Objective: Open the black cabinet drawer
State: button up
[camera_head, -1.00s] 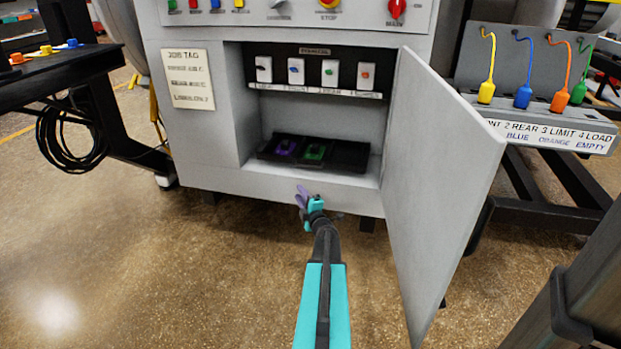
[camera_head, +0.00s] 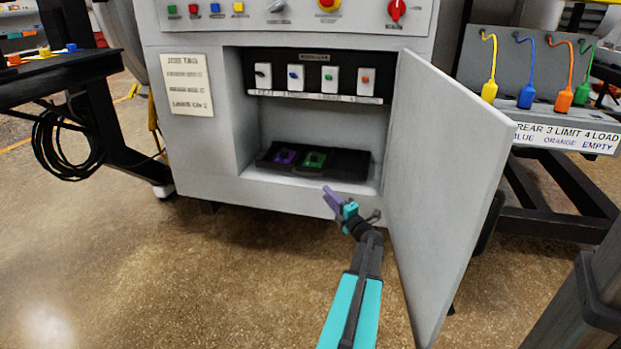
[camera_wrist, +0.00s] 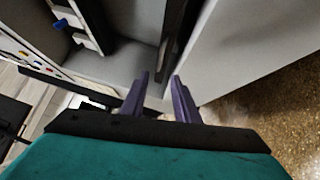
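The grey cabinet (camera_head: 210,157) stands open, with its door (camera_head: 440,170) swung out to the right. A low black tray-like piece (camera_head: 345,166) lies on the compartment floor, holding a purple item (camera_head: 285,156) and a green item (camera_head: 314,160). I cannot tell whether this is the drawer; no handle is clear. My gripper (camera_head: 330,196), with purple fingers, is in front of the compartment's lower edge, left of the door. In the wrist view my gripper (camera_wrist: 160,78) has its fingers apart with nothing between them. A dark bar (camera_wrist: 178,35) lies beyond them.
Several small switches (camera_head: 296,78) line the compartment's upper back. Buttons and a red knob (camera_head: 396,10) are above. A stand with coloured hooked plugs (camera_head: 527,92) is at the right, and a black table (camera_head: 75,65) at the left. Floor (camera_head: 200,280) in front is clear.

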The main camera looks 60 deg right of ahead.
jog(key=shift+b+x, duration=1.95)
jog(key=shift+x, duration=4.95)
grip_shut()
